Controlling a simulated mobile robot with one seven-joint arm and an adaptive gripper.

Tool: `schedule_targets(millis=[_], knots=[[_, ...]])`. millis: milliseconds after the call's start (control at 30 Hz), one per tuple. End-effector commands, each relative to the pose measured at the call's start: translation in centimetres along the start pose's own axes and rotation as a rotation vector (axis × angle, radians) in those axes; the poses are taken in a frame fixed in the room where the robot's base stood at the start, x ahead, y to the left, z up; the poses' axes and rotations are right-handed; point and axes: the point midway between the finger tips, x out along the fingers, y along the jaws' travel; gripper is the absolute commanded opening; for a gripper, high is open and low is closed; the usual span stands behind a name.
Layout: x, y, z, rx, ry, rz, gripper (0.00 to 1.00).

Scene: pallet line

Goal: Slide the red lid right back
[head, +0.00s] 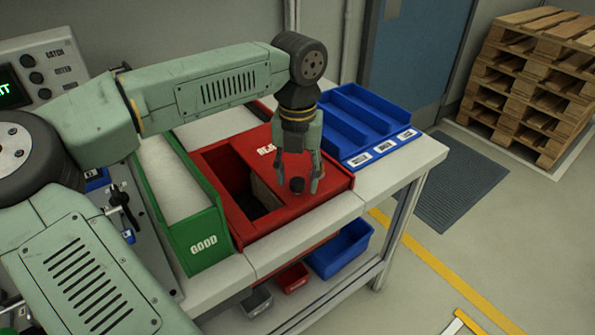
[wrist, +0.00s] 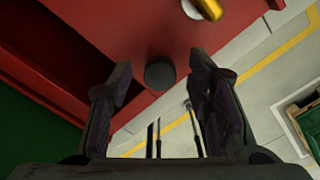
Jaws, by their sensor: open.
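The red lid (head: 292,160) lies over the right part of the red box (head: 290,225), leaving an opening (head: 235,185) on its left. White lettering on the lid is partly hidden by my gripper. A black round knob (head: 297,185) stands on the lid near the front. My gripper (head: 297,189) points down over the lid, open, with its fingers on either side of the knob. In the wrist view the knob (wrist: 159,73) shows between the two fingers, with gaps on both sides. Contact between fingers and knob is not visible.
A green GOOD bin (head: 204,243) stands left of the red box. Blue trays (head: 365,130) sit close on its right. A blue bin (head: 341,248) and small bins are on the shelf below. Stacked pallets (head: 535,80) stand at the far right, with open floor before them.

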Motion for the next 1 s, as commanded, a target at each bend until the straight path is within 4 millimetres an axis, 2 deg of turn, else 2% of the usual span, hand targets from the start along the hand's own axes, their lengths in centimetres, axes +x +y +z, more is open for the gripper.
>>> schedule_targets(millis=[300, 1000], knots=[[0.28, -0.01, 0.01, 0.000, -0.001, 0.000, 0.45], [0.24, -0.02, 0.01, 0.000, -0.001, 0.000, 0.00]])
